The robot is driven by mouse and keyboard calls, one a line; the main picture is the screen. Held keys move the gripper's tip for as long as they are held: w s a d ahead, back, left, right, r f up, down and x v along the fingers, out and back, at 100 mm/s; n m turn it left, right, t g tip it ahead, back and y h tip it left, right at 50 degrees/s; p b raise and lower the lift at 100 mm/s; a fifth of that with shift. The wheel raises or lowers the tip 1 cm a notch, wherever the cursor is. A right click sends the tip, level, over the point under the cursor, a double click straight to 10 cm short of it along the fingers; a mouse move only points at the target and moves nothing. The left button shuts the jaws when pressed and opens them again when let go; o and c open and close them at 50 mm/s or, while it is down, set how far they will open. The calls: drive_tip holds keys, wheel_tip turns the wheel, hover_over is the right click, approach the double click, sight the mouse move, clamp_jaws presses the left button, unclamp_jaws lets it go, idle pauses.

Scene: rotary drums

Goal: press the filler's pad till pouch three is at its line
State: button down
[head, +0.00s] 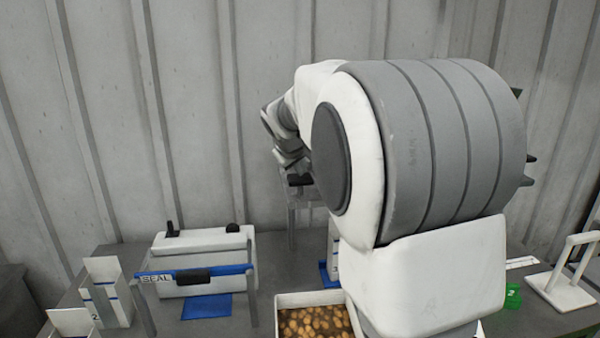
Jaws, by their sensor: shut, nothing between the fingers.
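My gripper (298,179) is at the far end of my arm, left of the large grey and white arm joint. It points down and is shut and empty. A dark piece at its tip sits over a pale upright frame (291,222), which looks like part of the filler. I cannot tell the pad from the fingertips, or whether they touch. A white pouch (333,252), probably pouch three, shows as a narrow strip below, beside a bit of blue. My arm hides most of it, including its line and fill level, and most of the filler.
A white sealer with a blue bar marked SEAL (195,274) stands left of centre. Two white pouches (108,292) stand at the left edge of the table. A tray of brown pieces (280,300) is at the front centre. A green item (513,296) and white stand (560,290) are right.

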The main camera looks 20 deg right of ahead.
sight(301, 179)
drive_tip(key=shift+f+b, duration=0.55)
drive_tip(key=shift+f, duration=0.2)
drive_tip(key=shift+r, duration=0.1)
idle(0.5)
drive_tip(key=shift+r+p, duration=1.55)
drive_tip(key=shift+r, duration=0.55)
wheel_tip(301, 179, up, 5)
drive_tip(key=p, duration=0.3)
drive_tip(key=shift+p, duration=0.4)
drive_tip(key=s+a+f+m+y, duration=0.1)
drive_tip(key=s+a+f, duration=0.2)
drive_tip(key=s, duration=0.8)
drive_tip(key=s+a+f+m+g+y, duration=0.1)
drive_tip(key=s+a, duration=0.4)
drive_tip(key=s, duration=0.7)
drive_tip(key=s+a+f+m+g+y, duration=0.1)
drive_tip(key=s+a+f, duration=0.3)
drive_tip(key=s, duration=0.8)
drive_tip(key=shift+f+y, duration=0.6)
drive_tip(key=shift+y, duration=0.2)
